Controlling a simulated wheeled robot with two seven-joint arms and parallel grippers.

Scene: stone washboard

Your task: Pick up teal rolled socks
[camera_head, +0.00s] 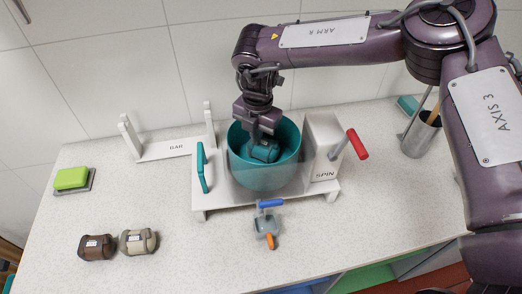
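The teal rolled socks (264,151) lie in the teal tub (290,168), which has a clear front and stands on a white frame. My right arm comes in from the upper right, and its gripper (261,134) points down into the tub, right at the top of the socks. The fingertips are hard to make out against the socks, so I cannot tell whether they are closed on them. My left gripper is not in view.
A white box marked SPIN (323,150) with a red-handled crank (357,144) stands right of the tub. A teal handle (202,167) is on its left. Brown (95,247) and beige (138,242) rolls lie front left. A grey-blue item (265,225) sits in front.

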